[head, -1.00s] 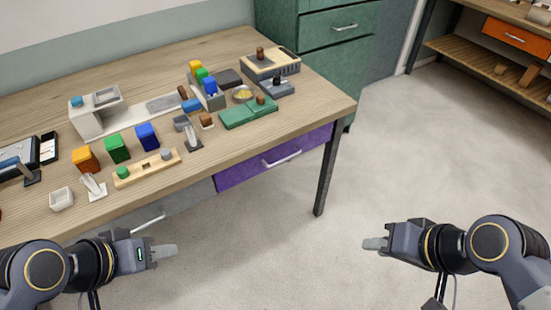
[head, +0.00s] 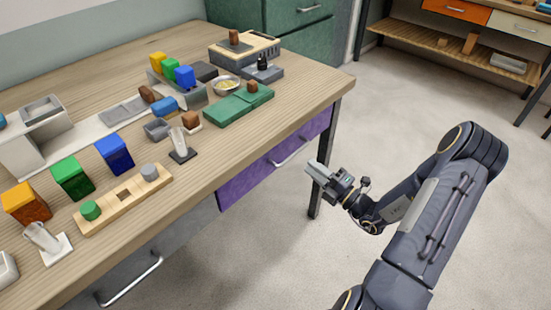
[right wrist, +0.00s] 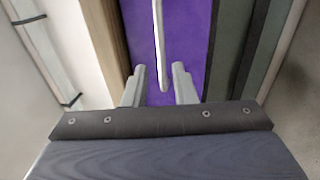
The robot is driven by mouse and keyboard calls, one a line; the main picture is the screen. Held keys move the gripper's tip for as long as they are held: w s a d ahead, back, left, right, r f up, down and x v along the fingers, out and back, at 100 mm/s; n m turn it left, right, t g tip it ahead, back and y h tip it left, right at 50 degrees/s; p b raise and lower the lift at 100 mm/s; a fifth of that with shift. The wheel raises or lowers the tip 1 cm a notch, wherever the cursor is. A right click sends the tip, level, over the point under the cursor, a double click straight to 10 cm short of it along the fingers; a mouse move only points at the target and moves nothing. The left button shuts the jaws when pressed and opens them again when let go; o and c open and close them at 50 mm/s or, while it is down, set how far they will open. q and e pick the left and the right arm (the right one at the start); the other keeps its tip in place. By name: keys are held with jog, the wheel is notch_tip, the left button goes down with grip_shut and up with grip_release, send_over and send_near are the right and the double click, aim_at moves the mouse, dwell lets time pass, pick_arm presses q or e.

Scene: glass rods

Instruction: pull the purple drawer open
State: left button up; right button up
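The purple drawer (head: 243,184) is under the right end of the wooden table, its front looking flush with the table's side. Its silver bar handle (head: 293,153) runs along the front. My right gripper (head: 312,168) is just in front of the drawer, to the right of and below the handle in the head view. In the right wrist view my right gripper (right wrist: 159,80) has its fingers apart. The handle (right wrist: 159,45) runs between them in that picture, against the purple front (right wrist: 183,40). Contact cannot be told. My left gripper is out of view.
A dark table leg (head: 325,150) stands close behind my right gripper. A grey drawer handle (head: 130,280) lies at lower left. The floor at right is clear.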

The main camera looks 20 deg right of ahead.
aim_at(295, 154)
jog(key=x, duration=0.7)
jog(key=shift+w, duration=0.4)
grip_shut()
